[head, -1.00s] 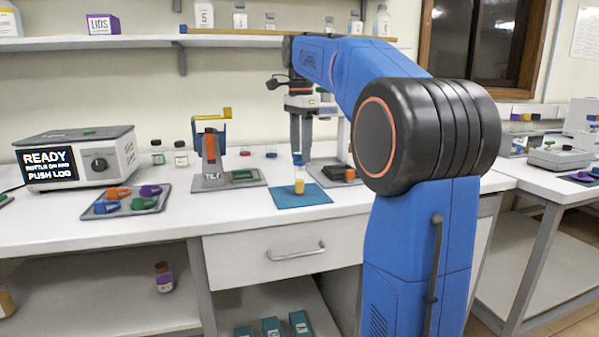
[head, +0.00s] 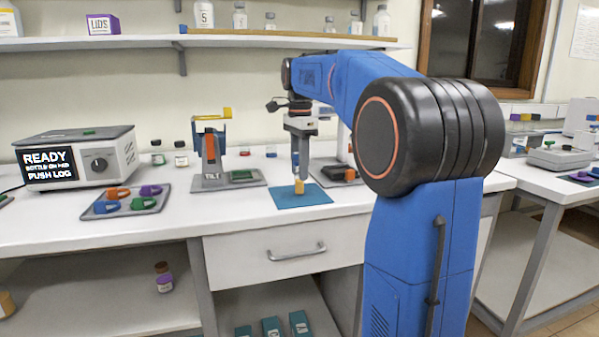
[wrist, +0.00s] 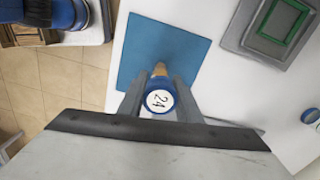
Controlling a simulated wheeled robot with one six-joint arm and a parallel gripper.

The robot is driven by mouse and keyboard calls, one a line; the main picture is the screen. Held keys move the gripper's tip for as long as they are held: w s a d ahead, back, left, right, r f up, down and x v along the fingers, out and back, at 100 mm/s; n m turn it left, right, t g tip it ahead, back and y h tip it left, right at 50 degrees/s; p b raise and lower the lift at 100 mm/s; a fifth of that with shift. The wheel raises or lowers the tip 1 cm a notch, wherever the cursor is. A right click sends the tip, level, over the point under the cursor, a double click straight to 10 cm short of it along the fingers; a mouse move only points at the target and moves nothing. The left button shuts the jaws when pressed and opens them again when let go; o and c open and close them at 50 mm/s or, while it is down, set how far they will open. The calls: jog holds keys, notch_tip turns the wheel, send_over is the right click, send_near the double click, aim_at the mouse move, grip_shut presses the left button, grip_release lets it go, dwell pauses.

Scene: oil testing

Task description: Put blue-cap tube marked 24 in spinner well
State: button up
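The tube (head: 299,186) stands upright on a blue mat (head: 318,196) on the bench, with yellowish content low in it. In the wrist view its blue cap (wrist: 160,101), marked 24, faces the camera. My gripper (head: 300,173) is lowered over the tube from above. In the wrist view the fingers of my gripper (wrist: 160,88) stand on either side of the cap and upper tube. They look open, with narrow gaps beside the tube. The spinner well cannot be made out for certain in these views.
A grey stand with an orange lever (head: 210,160) is left of the mat. Further left are a tray of coloured clips (head: 103,211) and a box with a READY display (head: 78,158). A grey device (head: 328,176) sits close behind the mat on the right.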

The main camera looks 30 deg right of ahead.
jog(key=shift+c, duration=0.5)
notch_tip(320, 180, up, 10)
jog(key=shift+d, duration=0.1)
